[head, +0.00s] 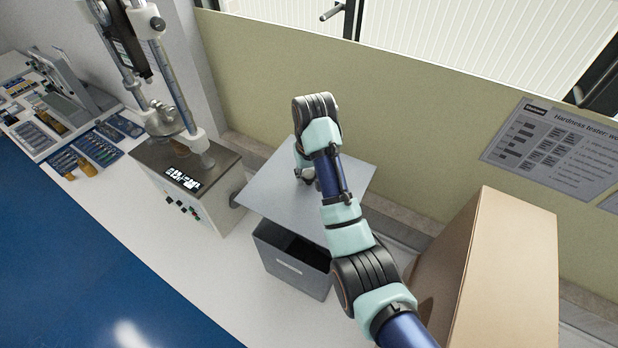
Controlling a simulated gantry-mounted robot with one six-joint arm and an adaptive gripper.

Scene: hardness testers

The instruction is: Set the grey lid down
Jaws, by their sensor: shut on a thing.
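The grey lid (272,188) is a flat, plain sheet in the middle of the head view. My gripper (305,174) is shut on the lid at its upper side, partly hidden behind my own wrist. A dark grey box (290,268) with a pale label on its front stands on the white bench below the lid. The lid overlaps the back of the box in the picture, and the box's dark open inside shows in front of the lid's near edge. I cannot tell whether the lid touches the box.
A hardness tester (185,175) with two upright columns stands close to the lid's left corner. A large tan carton (500,270) stands to the right of my arm. A beige wall (420,130) rises behind. White bench (215,270) is bare at the front left of the box.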

